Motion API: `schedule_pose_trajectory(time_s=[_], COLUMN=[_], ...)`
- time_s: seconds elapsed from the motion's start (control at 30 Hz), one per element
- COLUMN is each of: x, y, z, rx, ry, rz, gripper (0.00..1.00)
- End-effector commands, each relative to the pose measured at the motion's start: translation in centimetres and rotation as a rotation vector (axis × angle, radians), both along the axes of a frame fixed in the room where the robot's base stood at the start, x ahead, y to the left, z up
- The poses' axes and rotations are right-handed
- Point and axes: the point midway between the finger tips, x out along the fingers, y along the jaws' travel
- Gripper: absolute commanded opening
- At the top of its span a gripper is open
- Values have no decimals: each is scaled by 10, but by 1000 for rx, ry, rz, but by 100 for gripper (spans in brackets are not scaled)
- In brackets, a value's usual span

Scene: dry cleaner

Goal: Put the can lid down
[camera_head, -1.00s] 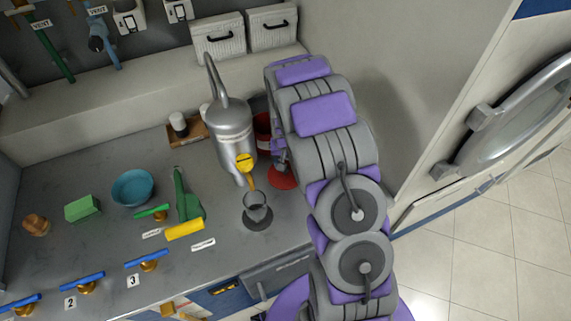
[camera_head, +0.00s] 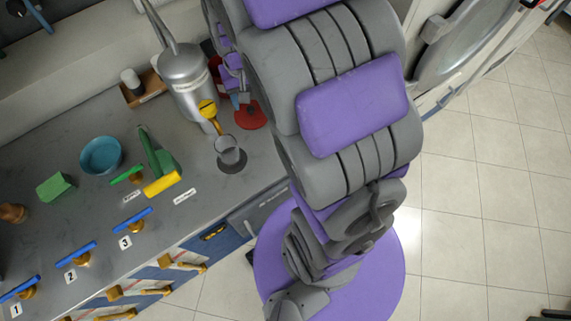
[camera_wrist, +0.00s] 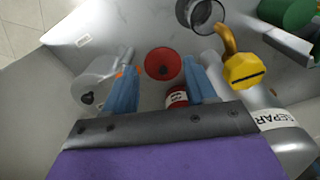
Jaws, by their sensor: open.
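A round red disc, which looks like the can lid (camera_head: 250,115), lies flat on the grey counter beside the tall silver can (camera_head: 187,78). In the wrist view, the red lid (camera_wrist: 160,67) shows a small dark spot at its middle and appears between my blue fingers. My gripper (camera_wrist: 162,56) is open, its fingers apart on either side of the lid in the picture; I see no contact. A red can (camera_wrist: 176,97) with a label stands nearer the gripper base, partly hidden. In the head view my gripper (camera_head: 240,98) is small and partly hidden by my arm.
A glass beaker (camera_head: 228,150) stands on a dark round mat, beside the silver can's yellow tap (camera_head: 208,108). A pale grey object (camera_wrist: 97,78) is close to the left finger. A teal bowl (camera_head: 101,155) and green block (camera_head: 54,187) are farther left.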

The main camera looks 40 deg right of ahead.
Motion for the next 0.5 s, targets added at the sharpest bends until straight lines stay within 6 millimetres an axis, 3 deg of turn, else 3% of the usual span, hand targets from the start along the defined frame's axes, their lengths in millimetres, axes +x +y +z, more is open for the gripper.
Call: schedule_pose_trajectory(time_s=[0.2,0.5], x=[-76,-184], y=[26,49], z=[42,73], rx=[16,29], ry=[48,121], rz=[78,196], gripper=[56,56])
